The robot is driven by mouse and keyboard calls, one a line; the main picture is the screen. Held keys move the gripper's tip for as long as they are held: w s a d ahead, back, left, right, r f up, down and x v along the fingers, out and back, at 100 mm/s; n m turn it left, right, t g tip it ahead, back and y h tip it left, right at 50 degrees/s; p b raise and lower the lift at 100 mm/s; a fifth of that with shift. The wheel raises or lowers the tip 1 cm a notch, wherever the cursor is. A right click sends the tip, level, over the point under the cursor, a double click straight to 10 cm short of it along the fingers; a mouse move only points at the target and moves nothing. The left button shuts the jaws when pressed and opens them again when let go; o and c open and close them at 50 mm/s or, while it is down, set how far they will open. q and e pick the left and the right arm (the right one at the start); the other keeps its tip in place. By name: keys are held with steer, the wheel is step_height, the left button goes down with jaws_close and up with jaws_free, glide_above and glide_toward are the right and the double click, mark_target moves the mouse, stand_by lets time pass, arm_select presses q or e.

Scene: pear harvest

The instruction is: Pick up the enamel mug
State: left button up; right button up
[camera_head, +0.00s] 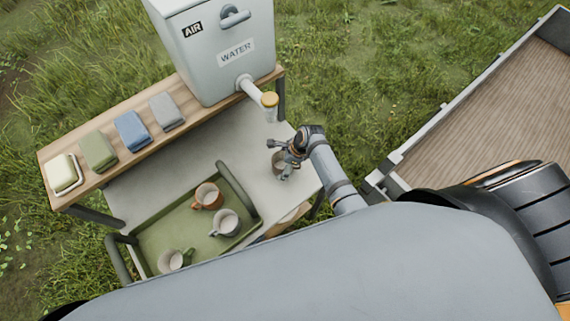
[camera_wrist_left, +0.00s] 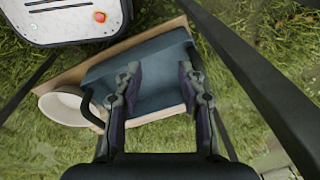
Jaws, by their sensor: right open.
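A grey-brown mug (camera_head: 279,166) stands on the pale worktop below the water tap, partly hidden by my right gripper (camera_head: 281,157). The right gripper is open, with its fingers at the mug; I cannot tell whether they touch it. A green tray (camera_head: 160,232) on the worktop holds an orange-brown mug (camera_head: 204,199), a pale grey mug (camera_head: 223,223) and a green-handled mug (camera_head: 168,261). Which mug is the enamel one is not clear. My left gripper (camera_wrist_left: 159,78) is open in the left wrist view, above a blue-grey, box-like thing (camera_wrist_left: 153,95) with a dark handle.
A water container (camera_head: 215,50) with a tap (camera_head: 255,91) stands on a wooden shelf (camera_head: 110,112) with folded cloths and a soap dish. A plank-floored trailer bed (camera_head: 480,120) is at right. The left wrist view shows a white bowl (camera_wrist_left: 62,108) and a pale box (camera_wrist_left: 65,20).

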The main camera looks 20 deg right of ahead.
steer(key=shift+x, duration=0.9)
steer(key=shift+d+r, duration=0.1)
steer(key=c, duration=0.4)
steer(key=shift+w, duration=0.1)
steer(key=c, duration=1.1)
